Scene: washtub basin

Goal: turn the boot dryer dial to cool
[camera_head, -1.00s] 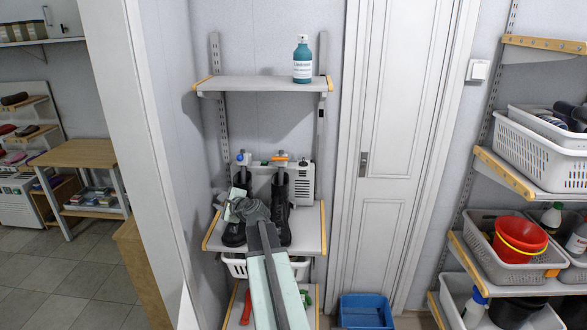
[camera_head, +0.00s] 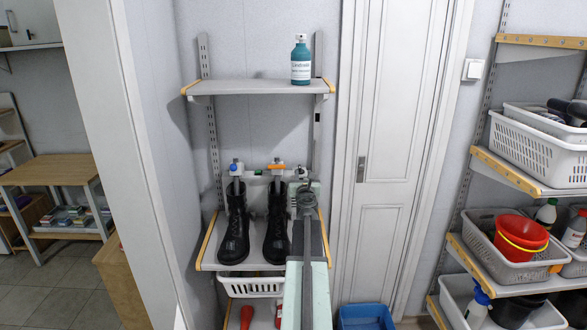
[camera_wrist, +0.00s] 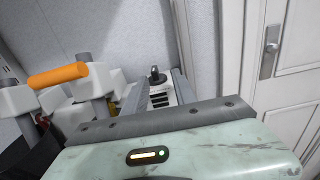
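The boot dryer (camera_head: 263,172) is a white unit at the back of the middle shelf, with a blue and an orange piece on top. Two black boots (camera_head: 233,230) stand in front of it. My gripper (camera_head: 304,187) is at the dryer's right end and hides much of it in the head view. In the wrist view, the white vented box (camera_wrist: 160,100) shows between the two grey fingers of my open gripper (camera_wrist: 161,82). A small dark knob, which looks like the dial (camera_wrist: 154,73), stands on top, apart from the fingers. Its setting is unreadable.
A teal bottle (camera_head: 301,62) stands on the upper shelf (camera_head: 255,88). The orange bar (camera_wrist: 58,75) is left of my gripper in the wrist view. A white door (camera_head: 398,150) is to the right, with a blue bin (camera_head: 366,312) at its foot.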

